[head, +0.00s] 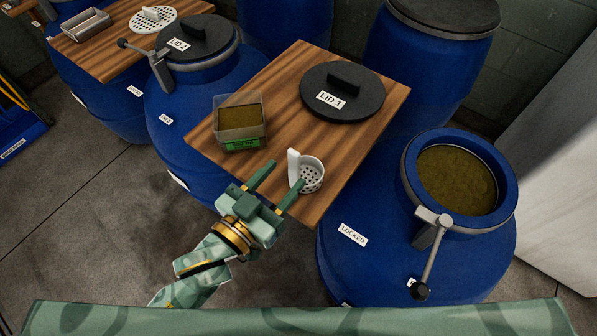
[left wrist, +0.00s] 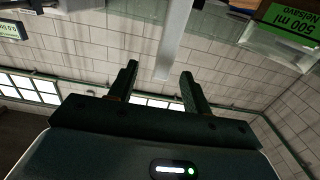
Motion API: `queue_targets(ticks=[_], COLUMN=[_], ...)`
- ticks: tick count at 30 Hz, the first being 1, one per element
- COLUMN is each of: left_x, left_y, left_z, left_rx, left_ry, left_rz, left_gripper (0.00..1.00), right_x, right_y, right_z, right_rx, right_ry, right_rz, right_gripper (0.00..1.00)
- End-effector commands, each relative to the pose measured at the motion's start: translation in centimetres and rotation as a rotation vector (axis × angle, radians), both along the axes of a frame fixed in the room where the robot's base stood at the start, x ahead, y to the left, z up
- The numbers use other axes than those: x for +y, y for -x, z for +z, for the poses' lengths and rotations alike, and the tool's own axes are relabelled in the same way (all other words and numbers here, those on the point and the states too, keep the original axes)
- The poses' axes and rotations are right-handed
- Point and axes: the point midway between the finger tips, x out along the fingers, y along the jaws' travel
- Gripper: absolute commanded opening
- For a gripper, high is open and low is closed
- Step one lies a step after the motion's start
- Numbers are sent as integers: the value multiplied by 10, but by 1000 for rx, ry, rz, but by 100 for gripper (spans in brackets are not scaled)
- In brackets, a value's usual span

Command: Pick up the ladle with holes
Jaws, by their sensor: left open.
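The ladle with holes (head: 312,174) is a small white perforated cup with an upright white handle on its left side. It stands near the front edge of the wooden board (head: 365,105). My left gripper (head: 287,173) is open at that edge, its fingertips pointing toward the ladle. One fingertip is left of the handle and the other is close to the cup's lower left; I cannot tell whether they touch it. My right gripper is not in view.
A clear box of brown contents (head: 240,125) and a black lid marked LID 1 (head: 343,92) share the board. The box's label shows in the left wrist view (left wrist: 288,22). An open blue barrel (head: 365,262) with a lever stands right. A second board (head: 105,48) is top left.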

Motion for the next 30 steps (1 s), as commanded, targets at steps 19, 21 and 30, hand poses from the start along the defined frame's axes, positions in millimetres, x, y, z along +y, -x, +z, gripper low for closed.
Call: queue_targets(ticks=[19, 21, 30], left_x=[-40, -41, -40], left_y=[-65, -66, -66], left_z=[4, 5, 5], left_rx=[2, 2, 2], left_ry=[0, -1, -1], left_rz=[0, 0, 0], left_gripper=[49, 49, 2], right_x=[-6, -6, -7], right_y=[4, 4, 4], right_z=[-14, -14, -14], right_rx=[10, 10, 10], right_ry=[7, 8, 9], right_rz=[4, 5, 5], right_gripper=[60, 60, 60])
